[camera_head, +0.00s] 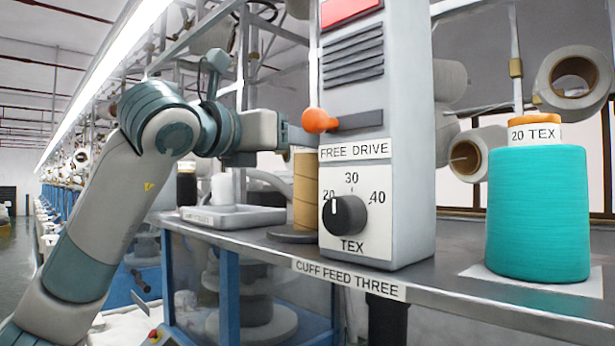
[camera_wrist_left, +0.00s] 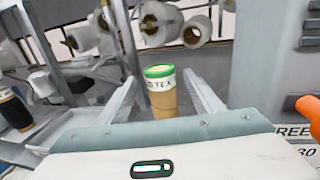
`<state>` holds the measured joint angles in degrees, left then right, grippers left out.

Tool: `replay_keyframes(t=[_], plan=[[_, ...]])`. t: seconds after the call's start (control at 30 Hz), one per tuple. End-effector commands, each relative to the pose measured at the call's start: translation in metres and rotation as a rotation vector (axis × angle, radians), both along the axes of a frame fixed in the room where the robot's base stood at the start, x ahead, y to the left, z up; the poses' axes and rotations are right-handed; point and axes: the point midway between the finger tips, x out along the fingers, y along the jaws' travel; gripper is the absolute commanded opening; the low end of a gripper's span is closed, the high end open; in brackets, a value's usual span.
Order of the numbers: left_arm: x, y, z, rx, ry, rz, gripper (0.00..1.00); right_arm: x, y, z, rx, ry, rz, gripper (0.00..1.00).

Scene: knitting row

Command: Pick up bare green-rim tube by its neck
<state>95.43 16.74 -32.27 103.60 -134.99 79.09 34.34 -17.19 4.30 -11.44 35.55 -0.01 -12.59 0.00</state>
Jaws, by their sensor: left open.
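The bare green-rim tube (camera_wrist_left: 162,103) is tan, with a green rim and a white label band partly reading TEX. It stands upright in the left wrist view. In the head view its tan body (camera_head: 305,190) stands on a dark round base, partly behind the control box; its rim is hidden there. My left gripper (camera_wrist_left: 160,75) is open, with one finger on each side of the tube's upper part in the wrist view. Gaps show on both sides; I cannot tell the depth. In the head view the left gripper (camera_head: 297,138) reaches in at the tube's top. My right gripper is not seen.
The grey control box (camera_head: 410,150) with dial and orange-knobbed lever (camera_head: 318,120) stands right beside the tube. A tray (camera_head: 235,217) with a white and a dark cone lies left. A teal yarn cone (camera_head: 538,215) stands right on the bench (camera_head: 455,285).

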Motion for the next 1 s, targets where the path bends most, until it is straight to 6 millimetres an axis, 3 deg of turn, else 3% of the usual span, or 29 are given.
replay_keyframes(t=[0.1, 0.3, 0.9, 1.0], plan=[[0.01, -0.007, 0.007, 0.001, 0.004, -0.001, 0.6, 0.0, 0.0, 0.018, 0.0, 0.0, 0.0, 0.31], [0.026, -0.018, 0.005, 0.001, 0.004, -0.002, 0.6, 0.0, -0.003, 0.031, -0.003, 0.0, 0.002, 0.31], [0.03, -0.02, 0.002, 0.001, 0.002, -0.001, 0.6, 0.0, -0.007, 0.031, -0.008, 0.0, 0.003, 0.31], [0.03, -0.02, 0.002, 0.001, 0.002, -0.001, 0.36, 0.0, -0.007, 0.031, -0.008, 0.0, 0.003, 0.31]])
